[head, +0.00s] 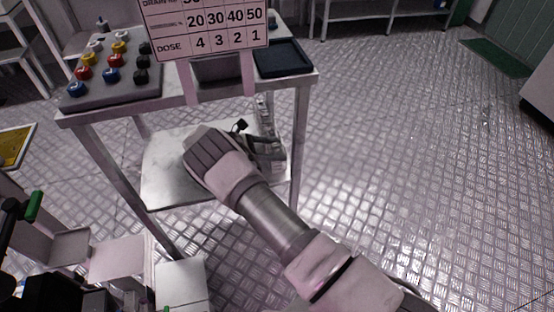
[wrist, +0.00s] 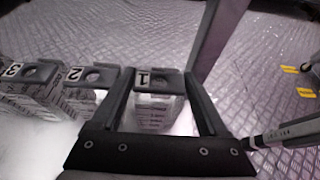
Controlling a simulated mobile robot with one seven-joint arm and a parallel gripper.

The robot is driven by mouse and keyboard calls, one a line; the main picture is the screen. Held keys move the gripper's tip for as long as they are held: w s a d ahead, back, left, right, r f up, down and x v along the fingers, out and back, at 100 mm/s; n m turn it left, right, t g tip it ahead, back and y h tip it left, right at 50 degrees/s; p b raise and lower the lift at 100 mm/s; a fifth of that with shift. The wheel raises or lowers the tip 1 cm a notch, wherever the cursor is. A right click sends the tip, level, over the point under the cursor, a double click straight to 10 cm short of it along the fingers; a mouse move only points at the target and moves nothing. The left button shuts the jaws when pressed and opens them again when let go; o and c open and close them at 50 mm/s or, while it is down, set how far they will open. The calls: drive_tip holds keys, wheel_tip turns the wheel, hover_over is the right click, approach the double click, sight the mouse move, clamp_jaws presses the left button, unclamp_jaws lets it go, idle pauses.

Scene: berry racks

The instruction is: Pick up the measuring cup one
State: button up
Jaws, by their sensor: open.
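The measuring cup one (wrist: 158,103) is a clear cup with printed markings and a grey top labelled "1", in the middle of the wrist view. My gripper (wrist: 160,72) is open, with one finger on each side of this cup in the picture. In the head view my gripper (head: 264,148) is over the table's lower shelf (head: 160,180), and I cannot make out the cup there.
Measuring cups two (wrist: 92,77) and three (wrist: 32,72) stand in a row to the left. A table leg (wrist: 215,40) rises close behind on the right. Above the shelf, the tabletop holds a dose sign (head: 205,25), a dark tray (head: 284,58) and a board of coloured pieces (head: 110,88).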

drive_tip(key=shift+w+d+f, duration=0.1)
drive_tip(key=shift+d+f, duration=0.05)
drive_tip(key=shift+d, duration=0.15)
drive_tip(key=shift+c, duration=0.3)
drive_tip(key=c, duration=0.9)
drive_tip(key=shift+c, duration=0.2)
